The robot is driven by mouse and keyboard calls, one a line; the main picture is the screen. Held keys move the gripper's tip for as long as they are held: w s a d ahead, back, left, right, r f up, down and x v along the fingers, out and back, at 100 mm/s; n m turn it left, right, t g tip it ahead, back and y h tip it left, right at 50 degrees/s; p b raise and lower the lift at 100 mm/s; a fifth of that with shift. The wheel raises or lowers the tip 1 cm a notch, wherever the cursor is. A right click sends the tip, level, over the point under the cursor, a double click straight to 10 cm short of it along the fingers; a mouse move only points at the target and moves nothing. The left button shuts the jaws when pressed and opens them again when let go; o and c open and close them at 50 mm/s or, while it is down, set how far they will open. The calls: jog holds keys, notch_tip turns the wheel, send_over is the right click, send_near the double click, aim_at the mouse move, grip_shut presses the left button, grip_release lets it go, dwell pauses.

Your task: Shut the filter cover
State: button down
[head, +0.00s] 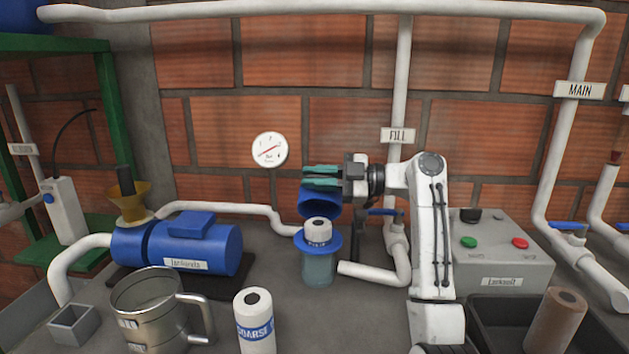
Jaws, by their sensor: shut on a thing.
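The filter housing (318,268) stands at the centre, a clear bluish bowl with a blue collar. A white cartridge (318,230) stands upright in it, its top showing above the collar. The blue filter cover (319,205) is tilted up above and behind the cartridge, so the filter is open. My gripper (322,176) reaches in from the right at the cover's upper edge. Its teal fingers are closed on the cover, though the exact contact is partly hidden by the fingers.
A blue pump (195,248) stands left, with a metal jug (152,308) and a COARSE cartridge (255,322) in front. Right are a blue-handled valve (383,212), a grey control box (500,252) and a dark tray (483,318) holding a brown cartridge (556,322).

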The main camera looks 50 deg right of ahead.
jog(key=shift+r, duration=0.1)
jog(key=c, duration=1.2)
grip_release()
jog(key=shift+o, duration=0.2)
jog(key=v, duration=0.7)
jog(key=shift+s, duration=0.2)
jog(key=shift+d, duration=0.1)
